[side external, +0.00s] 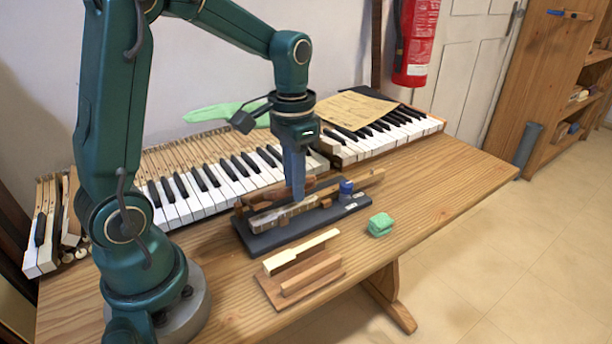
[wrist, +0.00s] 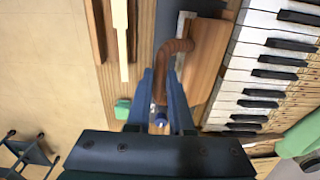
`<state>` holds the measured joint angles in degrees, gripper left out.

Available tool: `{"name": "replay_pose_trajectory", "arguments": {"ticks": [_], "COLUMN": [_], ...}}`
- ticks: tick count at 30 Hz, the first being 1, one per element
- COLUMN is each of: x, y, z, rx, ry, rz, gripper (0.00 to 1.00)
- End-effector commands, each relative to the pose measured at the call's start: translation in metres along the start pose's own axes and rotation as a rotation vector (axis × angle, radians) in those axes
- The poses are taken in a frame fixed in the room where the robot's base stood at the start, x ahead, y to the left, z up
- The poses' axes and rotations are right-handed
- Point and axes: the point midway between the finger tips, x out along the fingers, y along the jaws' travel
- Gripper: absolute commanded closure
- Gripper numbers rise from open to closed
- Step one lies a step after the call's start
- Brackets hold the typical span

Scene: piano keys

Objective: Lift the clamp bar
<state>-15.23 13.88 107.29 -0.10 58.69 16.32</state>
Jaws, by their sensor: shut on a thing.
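The clamp bar (side external: 283,213), a long greyish bar, lies lengthwise over a dark fixture base (side external: 262,243) on the table. My gripper (side external: 298,197) points down at the bar, with its blue fingers shut on it. In the wrist view, my gripper's fingertips (wrist: 161,76) are close together at a brown curved handle (wrist: 181,47). The exact contact is partly hidden by the fingers. A blue knob (side external: 346,187) stands at the right end of the fixture; it also shows between the fingers in the wrist view (wrist: 160,119).
A green block (side external: 380,224) sits right of the fixture. A small wooden stand with a pale key (side external: 300,252) is in front. Piano keyboards (side external: 215,187) lie behind, with a paper sheet (side external: 352,109) on the right one. The table's right part is clear.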

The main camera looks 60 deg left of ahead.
Motion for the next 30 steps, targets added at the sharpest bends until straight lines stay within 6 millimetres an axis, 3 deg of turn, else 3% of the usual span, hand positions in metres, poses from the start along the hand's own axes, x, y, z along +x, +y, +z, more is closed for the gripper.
{"name": "replay_pose_trajectory", "arguments": {"ticks": [30], "x": [-0.02], "y": [-0.02], "z": [0.001], "rx": [0.002], "ry": [-0.004], "rz": [-0.001], "gripper": [1.0]}}
